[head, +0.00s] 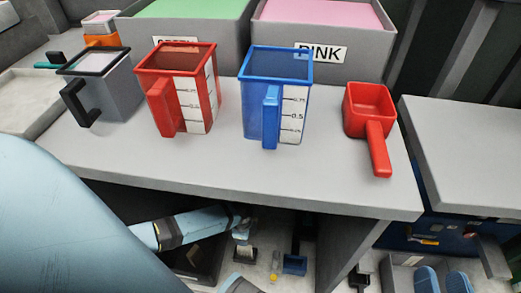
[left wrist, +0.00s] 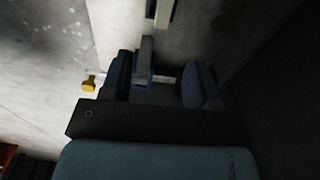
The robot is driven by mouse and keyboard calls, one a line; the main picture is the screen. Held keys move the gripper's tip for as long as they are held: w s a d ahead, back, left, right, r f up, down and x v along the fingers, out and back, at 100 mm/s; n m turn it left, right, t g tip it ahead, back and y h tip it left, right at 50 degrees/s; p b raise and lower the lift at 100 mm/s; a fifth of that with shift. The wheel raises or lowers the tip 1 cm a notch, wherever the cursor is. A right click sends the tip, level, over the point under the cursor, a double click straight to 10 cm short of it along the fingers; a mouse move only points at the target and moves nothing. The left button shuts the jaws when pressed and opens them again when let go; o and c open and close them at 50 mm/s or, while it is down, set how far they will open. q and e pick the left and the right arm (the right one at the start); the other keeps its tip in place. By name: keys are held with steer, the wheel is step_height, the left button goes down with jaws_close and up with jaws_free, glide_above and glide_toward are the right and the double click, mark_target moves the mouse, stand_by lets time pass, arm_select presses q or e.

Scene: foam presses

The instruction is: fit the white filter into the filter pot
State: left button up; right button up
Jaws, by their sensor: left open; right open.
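A grey pot with a black handle (head: 120,92) stands at the left end of the grey table; its open top looks pale inside, and I cannot tell whether that is a white filter. No separate white filter is clearly seen. My right gripper (head: 441,281) shows as two blue fingers apart at the bottom right, low and away from the pot, with nothing seen between them. My left gripper (left wrist: 160,82) is open in the left wrist view, its dark blue fingers apart above the floor. In the head view its arm reaches in below the tabletop.
A red measuring jug (head: 182,90), a blue measuring jug (head: 277,95) and a red scoop (head: 370,110) stand on the table (head: 310,185). Behind are a green-filled bin and a pink-filled bin (head: 320,35). Small items, one yellow (left wrist: 89,83), lie below the table.

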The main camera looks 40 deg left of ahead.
arm_select(q)
steer(key=f, duration=0.1)
steer(key=b, duration=0.3)
glide_above(245, 248)
step_height(245, 248, down, 5)
steer(key=shift+f, duration=0.1)
step_height(245, 248, down, 2)
steer(key=shift+f+b, duration=0.1)
steer(key=shift+b, duration=0.6)
steer(key=f+b, duration=0.2)
steer(key=f, duration=0.1)
steer(key=f+b, duration=0.2)
steer(key=shift+w+a, duration=0.1)
steer(key=shift+a, duration=0.15)
steer(key=shift+f, duration=0.25)
arm_select(e)
steer(key=w+f+n, duration=0.1)
steer(key=d+f+n, duration=0.1)
steer(key=n, duration=0.1)
steer(key=w+f+n, duration=0.1)
steer(key=shift+w+d+f+t+y, duration=0.1)
steer(key=shift+w+d+t+y, duration=0.2)
steer(key=shift+y, duration=0.1)
arm_select(q)
jaws_close()
